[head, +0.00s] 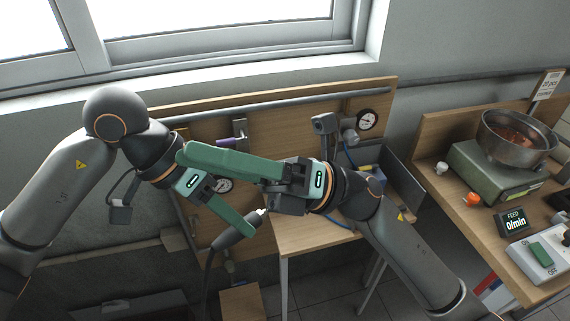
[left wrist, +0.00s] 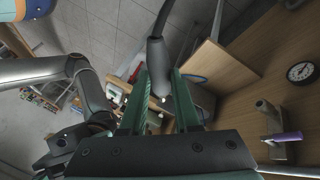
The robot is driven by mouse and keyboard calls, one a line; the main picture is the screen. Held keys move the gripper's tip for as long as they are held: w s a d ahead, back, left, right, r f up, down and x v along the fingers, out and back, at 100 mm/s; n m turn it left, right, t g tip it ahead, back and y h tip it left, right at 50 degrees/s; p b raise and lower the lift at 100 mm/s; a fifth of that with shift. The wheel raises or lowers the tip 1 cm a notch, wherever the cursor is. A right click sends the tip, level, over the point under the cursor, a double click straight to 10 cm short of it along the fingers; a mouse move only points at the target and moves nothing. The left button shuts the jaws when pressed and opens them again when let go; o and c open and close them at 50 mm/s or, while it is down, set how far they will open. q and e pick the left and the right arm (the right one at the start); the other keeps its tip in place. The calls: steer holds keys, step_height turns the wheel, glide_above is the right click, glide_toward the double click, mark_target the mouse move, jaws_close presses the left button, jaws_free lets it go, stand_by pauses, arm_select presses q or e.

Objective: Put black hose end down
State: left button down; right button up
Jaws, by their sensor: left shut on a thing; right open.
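The black hose end (head: 234,234) is a dark sleeve with a pale metal tip. Its hose hangs down from it, in front of the workbench. My left gripper (head: 249,226) is shut on it and holds it in the air. In the left wrist view the black hose end (left wrist: 156,62) sits between the green fingers of my left gripper (left wrist: 160,85), its tip towards the palm. My right gripper (head: 190,158) is open, its long green finger crossing over the left wrist. Its other finger is largely hidden. Where the two grippers overlap, I cannot tell whether they touch.
A wooden panel (head: 290,112) with a gauge (head: 367,120) and a blue hose (head: 350,157) stands behind. A small wooden table (head: 310,238) lies below my grippers. A right-hand bench (head: 450,197) carries a metal bowl (head: 519,138), a scale and a feed display (head: 515,222).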

steer(key=s+a+f+n+g+h, duration=0.15)
steer(key=s+n+g+h, duration=0.25)
steer(key=s+n+h, duration=0.4)
steer(key=n+t+h, duration=0.8)
steer(key=t+h, duration=0.4)
glide_toward(264, 211)
steer(key=x, duration=0.9)
steer(key=shift+a+r, duration=0.1)
steer(key=shift+a, duration=0.05)
steer(key=shift+w, duration=0.1)
steer(key=c, duration=0.7)
jaws_close()
arm_select(q)
steer(key=shift+s+d, duration=0.1)
arm_select(e)
steer(key=shift+r, duration=0.1)
